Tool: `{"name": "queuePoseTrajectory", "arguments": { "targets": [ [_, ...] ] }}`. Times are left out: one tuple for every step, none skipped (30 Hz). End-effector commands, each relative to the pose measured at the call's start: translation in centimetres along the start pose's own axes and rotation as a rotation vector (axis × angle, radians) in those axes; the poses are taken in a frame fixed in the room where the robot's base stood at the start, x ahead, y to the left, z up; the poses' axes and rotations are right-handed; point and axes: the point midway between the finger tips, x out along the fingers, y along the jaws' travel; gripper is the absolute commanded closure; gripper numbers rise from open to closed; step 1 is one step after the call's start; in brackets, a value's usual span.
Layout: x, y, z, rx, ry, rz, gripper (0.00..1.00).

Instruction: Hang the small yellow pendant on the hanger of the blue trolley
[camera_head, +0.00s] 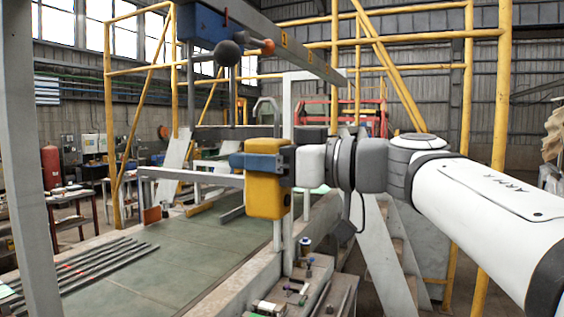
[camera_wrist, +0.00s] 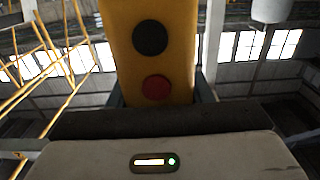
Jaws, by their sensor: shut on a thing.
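The small yellow pendant (camera_head: 266,196) is upright in the air in the middle of the head view. My gripper (camera_head: 258,163) is shut on it from the right, with a blue finger across its upper part. In the wrist view the pendant (camera_wrist: 128,60) shows a black button above a red button; its top is cut off. The blue trolley (camera_head: 205,27) is on the overhead beam, up and left of the pendant. A dark ball (camera_head: 228,53) and an orange-tipped bar (camera_head: 266,47) show beside the trolley. I cannot tell which part is the hanger.
The grey beam (camera_head: 290,48) runs overhead toward the right. A green-grey platform (camera_head: 175,255) with several metal bars (camera_head: 75,272) lies below. A pale post (camera_head: 288,110) stands behind the pendant, and yellow railings (camera_head: 498,130) stand at the right. Open air lies between pendant and trolley.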

Motion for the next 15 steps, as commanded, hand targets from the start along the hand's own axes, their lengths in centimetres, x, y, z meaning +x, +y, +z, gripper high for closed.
{"name": "queuePoseTrajectory", "arguments": {
  "targets": [
    [0.5, 0.0, 0.0, -0.001, 0.001, -0.002, 0.88],
    [0.7, 0.0, 0.0, -0.001, 0.001, -0.002, 0.88],
    [1.0, 0.0, 0.0, -0.001, 0.0, -0.003, 0.88],
    [1.3, 0.0, 0.0, -0.001, 0.0, -0.003, 0.88],
    [1.5, 0.0, 0.0, -0.001, 0.0, -0.002, 0.88],
    [1.8, 0.0, 0.0, -0.001, 0.0, -0.002, 0.88],
    [2.1, -0.1, 0.0, -0.001, 0.0, -0.003, 0.88],
    [2.3, -0.1, 0.0, -0.001, 0.0, -0.003, 0.88],
    [2.6, -0.1, 0.0, -0.002, 0.001, -0.002, 0.88],
    [2.9, -0.1, 0.0, -0.002, 0.001, -0.003, 0.88],
    [3.1, -0.1, 0.0, -0.002, 0.001, -0.003, 0.88],
    [3.4, 0.0, 0.0, -0.001, 0.001, -0.002, 0.88],
    [3.6, 0.0, 0.0, -0.001, 0.001, -0.002, 0.88],
    [3.9, 0.0, 0.0, -0.001, 0.001, -0.002, 0.88],
    [4.2, 0.0, 0.0, -0.001, 0.001, -0.003, 0.88]
  ]
}}
